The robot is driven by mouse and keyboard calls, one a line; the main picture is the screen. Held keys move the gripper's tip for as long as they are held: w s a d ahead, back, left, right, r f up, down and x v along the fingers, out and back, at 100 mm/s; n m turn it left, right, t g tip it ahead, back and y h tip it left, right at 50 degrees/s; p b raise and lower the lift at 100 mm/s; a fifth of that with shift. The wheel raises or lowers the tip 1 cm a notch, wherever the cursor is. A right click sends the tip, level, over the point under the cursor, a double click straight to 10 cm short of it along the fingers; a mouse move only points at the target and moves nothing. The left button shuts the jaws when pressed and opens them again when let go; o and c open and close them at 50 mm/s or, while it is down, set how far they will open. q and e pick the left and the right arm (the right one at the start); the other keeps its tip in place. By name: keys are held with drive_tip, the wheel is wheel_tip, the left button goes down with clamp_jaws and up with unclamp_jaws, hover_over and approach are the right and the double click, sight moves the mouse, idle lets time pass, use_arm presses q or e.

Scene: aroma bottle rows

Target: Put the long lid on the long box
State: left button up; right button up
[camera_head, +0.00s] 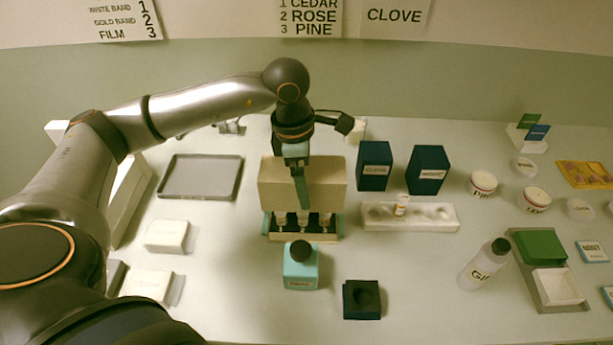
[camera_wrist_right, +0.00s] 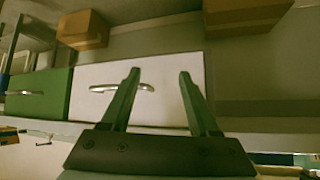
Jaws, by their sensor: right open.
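The long lid (camera_head: 325,187) is a beige block-shaped cover, above and just behind the bottles in the long box (camera_head: 318,238). The long box is low, with a beige front and teal ends. Several white-necked bottles stand in a row in it, their upper parts partly covered by the lid. My left gripper (camera_head: 300,190) comes down over the middle of the lid, one teal finger against its near face; the other finger is hidden behind it. It appears shut on the lid. My right gripper (camera_wrist_right: 159,76) is open and empty in the right wrist view, away from the box.
A teal bottle (camera_head: 300,270) with a dark cap stands just in front of the long box. A dark block with a hole (camera_head: 362,300) is front right. A white rack (camera_head: 435,222) stands to the right, a grey tray (camera_head: 203,175) to the left. The right gripper faces drawers (camera_wrist_right: 75,95).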

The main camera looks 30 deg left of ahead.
sight(305, 215)
idle(0.3)
use_arm(q)
drive_tip(key=shift+f+b, duration=0.25)
drive_tip(key=shift+b, duration=0.2)
wheel_tip(305, 215, down, 8)
drive_tip(key=b, duration=0.7)
drive_tip(key=shift+f+b, duration=0.1)
drive_tip(key=shift+b, duration=0.25)
drive_tip(key=shift+f+b, duration=1.35)
drive_tip(key=shift+b, duration=0.3)
idle(1.5)
idle(0.3)
drive_tip(key=o, duration=1.1)
drive_tip(key=shift+r, duration=0.1)
